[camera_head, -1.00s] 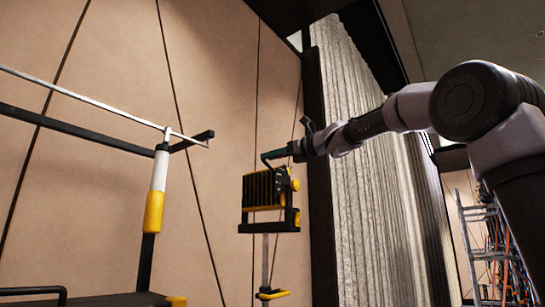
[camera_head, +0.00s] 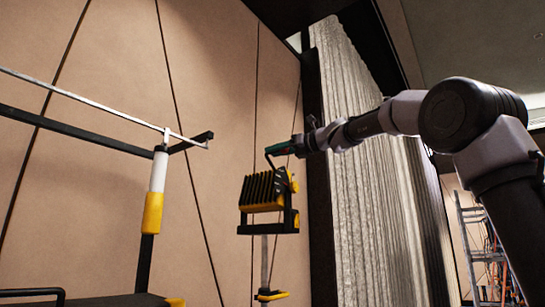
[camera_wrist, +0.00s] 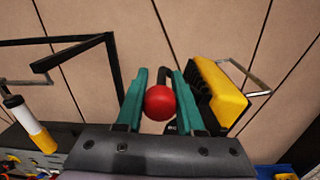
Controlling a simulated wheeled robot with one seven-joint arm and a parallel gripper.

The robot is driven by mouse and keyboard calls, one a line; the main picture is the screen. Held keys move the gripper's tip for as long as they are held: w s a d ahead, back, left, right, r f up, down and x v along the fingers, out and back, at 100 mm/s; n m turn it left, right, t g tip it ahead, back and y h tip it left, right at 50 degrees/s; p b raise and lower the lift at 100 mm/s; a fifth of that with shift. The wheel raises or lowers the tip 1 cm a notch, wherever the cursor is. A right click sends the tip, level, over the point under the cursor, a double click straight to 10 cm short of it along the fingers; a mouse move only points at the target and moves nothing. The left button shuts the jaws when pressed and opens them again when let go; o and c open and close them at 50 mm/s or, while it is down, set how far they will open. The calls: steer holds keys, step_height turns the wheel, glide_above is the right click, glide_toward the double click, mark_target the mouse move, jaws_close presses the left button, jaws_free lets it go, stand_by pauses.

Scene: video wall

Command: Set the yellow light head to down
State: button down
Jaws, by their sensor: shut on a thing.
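The yellow light head (camera_head: 262,190) has black fins and sits tilted in a black bracket (camera_head: 270,228) on a thin stand. Its yellow side shows right of my fingers in the wrist view (camera_wrist: 222,92). A thin black handle (camera_head: 267,157) rises from its top to my gripper (camera_head: 284,149). In the wrist view my green fingers (camera_wrist: 158,80) are shut on a red knob (camera_wrist: 160,102), with the black handle bending behind it. The exact contact is partly hidden.
A white and yellow post (camera_head: 155,190) with a black and grey frame stands at the left. A yellow handle (camera_head: 271,295) sits low on the light's stand. A ladder (camera_head: 475,240) stands at far right.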

steer(key=shift+w+d+r+m, duration=0.55)
steer(key=shift+w+r+m, duration=0.25)
steer(key=shift+m, duration=0.3)
steer(key=shift+f, duration=0.1)
steer(key=c, duration=0.5)
jaws_free()
steer(key=shift+c, duration=0.2)
steer(key=shift+d, duration=0.1)
steer(key=v, duration=1)
steer(key=shift+s+d, duration=0.2)
steer(key=shift+d, duration=0.05)
steer(key=shift+f, duration=0.1)
